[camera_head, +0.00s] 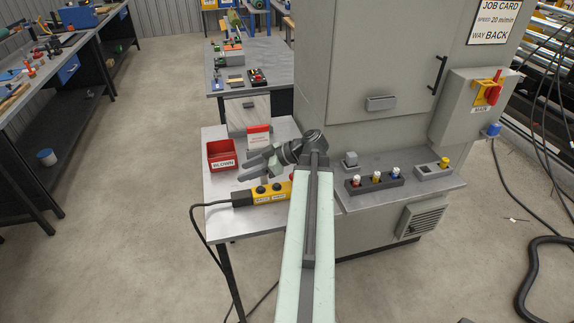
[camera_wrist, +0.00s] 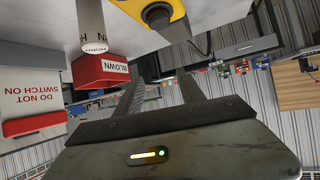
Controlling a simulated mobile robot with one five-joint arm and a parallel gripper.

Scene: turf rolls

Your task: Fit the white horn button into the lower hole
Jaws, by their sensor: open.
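The white horn button (camera_wrist: 91,24) shows in the wrist view as a pale cylinder marked HORN, at the upper left, outside my fingers. I cannot pick it out in the head view. The yellow control box (camera_head: 268,192) lies on the table in the head view, with two dark round spots on its top. In the wrist view part of the yellow box (camera_wrist: 178,29) shows at the top with one dark round spot. I cannot tell which is the lower hole. My gripper (camera_head: 244,168) is open and empty above the table, behind the box; its fingers (camera_wrist: 160,76) are spread in the wrist view.
A red bin marked BLOWN (camera_head: 222,155) and a red-and-white sign (camera_head: 258,138) stand behind my gripper. A grey machine (camera_head: 395,70) rises at the right, with a rack of coloured plugs (camera_head: 375,181) on its ledge. A cable runs from the box's left end.

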